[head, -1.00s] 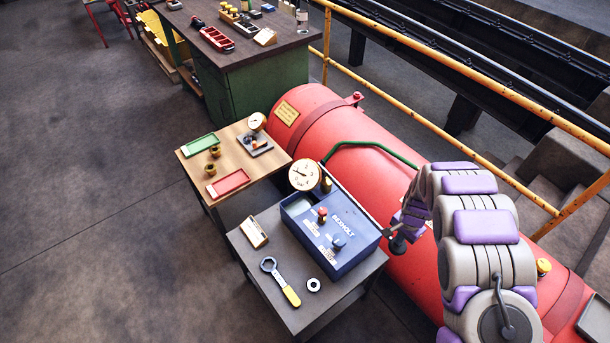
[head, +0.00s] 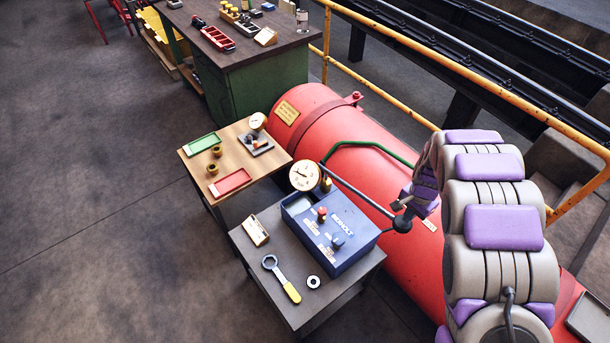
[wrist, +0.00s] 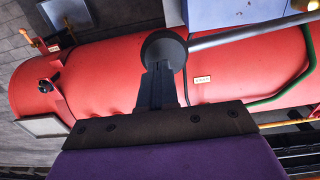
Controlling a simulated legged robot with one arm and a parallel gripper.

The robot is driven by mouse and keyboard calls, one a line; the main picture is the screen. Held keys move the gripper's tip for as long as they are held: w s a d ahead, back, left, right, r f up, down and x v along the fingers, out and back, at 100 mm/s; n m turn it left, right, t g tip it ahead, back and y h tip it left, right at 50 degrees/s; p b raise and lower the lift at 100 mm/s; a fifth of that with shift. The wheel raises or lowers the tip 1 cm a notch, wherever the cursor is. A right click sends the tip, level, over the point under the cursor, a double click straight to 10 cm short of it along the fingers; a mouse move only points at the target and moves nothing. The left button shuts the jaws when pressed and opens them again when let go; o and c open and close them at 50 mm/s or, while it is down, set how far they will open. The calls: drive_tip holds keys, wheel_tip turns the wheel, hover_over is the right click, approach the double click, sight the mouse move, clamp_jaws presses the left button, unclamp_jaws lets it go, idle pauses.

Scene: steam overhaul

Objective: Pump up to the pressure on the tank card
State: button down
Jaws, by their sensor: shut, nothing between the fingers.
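The blue pump box (head: 352,250) stands on a small dark table, with a round gauge (head: 304,176) at its back; the needle is too small to read. The pump's grey lever (head: 362,195) slants down to a black knob (head: 402,225), which also shows in the wrist view (wrist: 163,46). My gripper (head: 408,203) is shut and empty, its fingers (wrist: 159,82) close against the knob; I cannot tell whether they touch. A yellow plate (head: 286,113) and a small white label (head: 429,225) are on the red tank (head: 310,105); their writing is unreadable.
A green hose (head: 365,144) runs over the tank. A wrench (head: 282,278), a ring (head: 313,282) and a small card stand (head: 255,231) are on the dark table. A wooden table with trays (head: 231,181) is beyond. A yellow railing (head: 390,80) runs behind the tank.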

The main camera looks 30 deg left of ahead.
drive_tip(key=shift+f, duration=0.1)
idle(0.3)
drive_tip(key=shift+d+f+b, duration=0.15)
drive_tip(key=shift+f+b, duration=0.75)
drive_tip(key=shift+f, duration=3.75)
wheel_tip(320, 180, down, 7)
drive_tip(key=b, duration=0.2)
drive_tip(key=r+p, duration=0.2)
drive_tip(key=r, duration=0.6)
drive_tip(key=r+p, duration=0.2)
drive_tip(key=r, duration=0.6)
drive_tip(key=shift+a+r, duration=0.2)
drive_tip(key=shift+r, duration=0.05)
drive_tip(key=shift+f, duration=0.15)
